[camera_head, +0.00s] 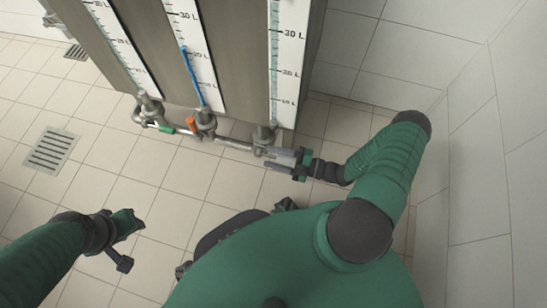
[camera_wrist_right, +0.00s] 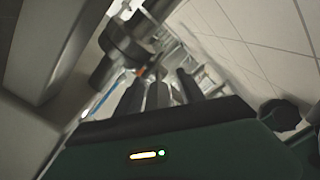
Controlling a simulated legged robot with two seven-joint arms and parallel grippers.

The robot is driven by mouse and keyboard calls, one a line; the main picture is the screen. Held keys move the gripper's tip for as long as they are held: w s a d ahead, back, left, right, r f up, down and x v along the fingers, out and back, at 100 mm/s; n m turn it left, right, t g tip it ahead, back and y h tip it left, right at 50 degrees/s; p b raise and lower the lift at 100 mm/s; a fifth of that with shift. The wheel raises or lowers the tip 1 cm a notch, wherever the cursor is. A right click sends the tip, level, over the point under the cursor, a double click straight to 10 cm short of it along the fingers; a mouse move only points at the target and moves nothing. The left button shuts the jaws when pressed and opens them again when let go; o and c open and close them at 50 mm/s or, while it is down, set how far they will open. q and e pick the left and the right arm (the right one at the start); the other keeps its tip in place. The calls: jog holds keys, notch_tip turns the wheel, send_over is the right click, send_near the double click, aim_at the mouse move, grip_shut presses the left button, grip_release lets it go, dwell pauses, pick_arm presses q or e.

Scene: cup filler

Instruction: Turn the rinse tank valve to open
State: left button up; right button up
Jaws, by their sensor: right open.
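A steel tank unit (camera_head: 235,60) has three level scales, with a valve and pipe fitting under each. The left fitting (camera_head: 150,110) is near a green handle (camera_head: 166,129); the middle fitting (camera_head: 205,122) has an orange handle (camera_head: 193,126). At the right fitting (camera_head: 264,138) no coloured handle shows. Which tank is the rinse tank cannot be read. My right gripper (camera_head: 274,160) is open, its fingers beside the right fitting, contact unclear. In the right wrist view its fingers (camera_wrist_right: 165,92) stand beside a grey fitting (camera_wrist_right: 125,42). My left gripper (camera_head: 138,238) hangs away from the tanks; its jaws are unclear.
A pipe (camera_head: 234,144) runs along under the tanks. The middle scale has a blue column (camera_head: 190,75). A tiled wall (camera_head: 480,170) stands close on the right. The tiled floor (camera_head: 130,180) is open at the left, with a drain grate (camera_head: 52,150).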

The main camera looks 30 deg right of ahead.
grip_shut()
jog(key=shift+s+f, duration=0.1)
dwell(1.2)
